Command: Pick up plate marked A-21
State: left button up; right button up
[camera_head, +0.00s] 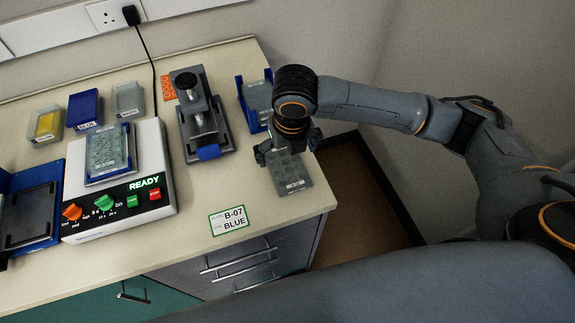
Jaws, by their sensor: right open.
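A grey well plate (291,177) lies at the right end of the bench, near its edge. It bears a small pale marking that is too small to read, so I cannot tell whether it says A-21. My right gripper (287,148) is open over the far part of this plate and hides some of it. I cannot tell whether the fingers touch the plate. Another clear plate (107,152) sits on the white READY device (152,205), its marking also unreadable. My left gripper is not in view.
A blue holder (241,92) with a plate stands just behind my right gripper. A dark press-like device (205,120) stands left of it. Small boxes, including a blue one (84,108), stand at the back left.

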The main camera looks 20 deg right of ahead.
aim_at(288, 168)
notch_tip(288, 168, down, 4)
jog(key=shift+d+f+p, duration=0.15)
jog(key=shift+f+p, duration=0.05)
jog(key=shift+p, duration=0.5)
jog(key=shift+w+f, duration=0.15)
jog(key=shift+f, duration=0.15)
jog(key=shift+c, duration=0.6)
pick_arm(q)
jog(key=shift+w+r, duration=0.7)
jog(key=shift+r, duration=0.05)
pick_arm(e)
jog(key=c, duration=1.1)
